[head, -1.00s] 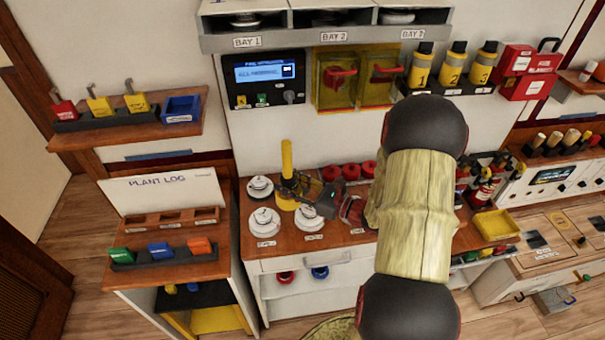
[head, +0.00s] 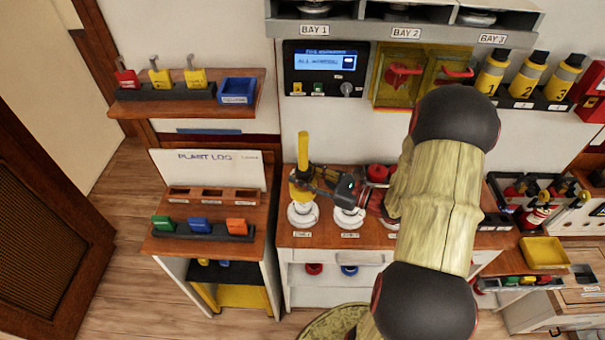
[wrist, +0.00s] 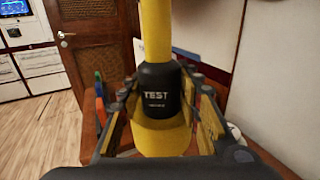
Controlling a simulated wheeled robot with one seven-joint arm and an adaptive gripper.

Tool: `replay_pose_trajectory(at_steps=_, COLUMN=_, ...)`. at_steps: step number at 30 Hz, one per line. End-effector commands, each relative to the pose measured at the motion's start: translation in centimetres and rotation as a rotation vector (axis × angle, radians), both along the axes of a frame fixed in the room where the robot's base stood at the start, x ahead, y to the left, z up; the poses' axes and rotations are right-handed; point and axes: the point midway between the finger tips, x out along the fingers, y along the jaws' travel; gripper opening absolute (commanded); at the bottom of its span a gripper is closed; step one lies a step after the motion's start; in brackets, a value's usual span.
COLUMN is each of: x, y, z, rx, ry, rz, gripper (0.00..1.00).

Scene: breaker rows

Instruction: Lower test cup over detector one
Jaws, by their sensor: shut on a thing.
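The test cup (head: 303,187) is yellow with a tall yellow pole; in the wrist view its black body (wrist: 158,92) reads TEST above a flared yellow skirt (wrist: 160,138). My gripper (head: 318,183) is shut on the cup, its fingers on both sides in the wrist view (wrist: 162,118). The cup is upright. In the head view it appears above the leftmost front white detector (head: 302,215), whose label is too small to read surely. I cannot tell whether they touch. A second white detector (head: 349,218) sits to the right. My arm hides the counter further right.
The detectors stand on a wooden counter (head: 290,237). Red round items (head: 377,172) are at its back. A plant log stand (head: 215,255) with coloured blocks is to the left. A panel (head: 320,70) and yellow covers (head: 400,78) are on the wall above.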

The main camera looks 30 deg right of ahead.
Motion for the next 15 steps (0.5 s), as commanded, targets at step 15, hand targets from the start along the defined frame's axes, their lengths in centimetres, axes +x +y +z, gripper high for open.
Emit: replay_pose_trajectory(at_steps=15, x=0.0, y=0.0, z=-4.4, rx=0.001, ry=0.0, rz=0.0, gripper=0.0)
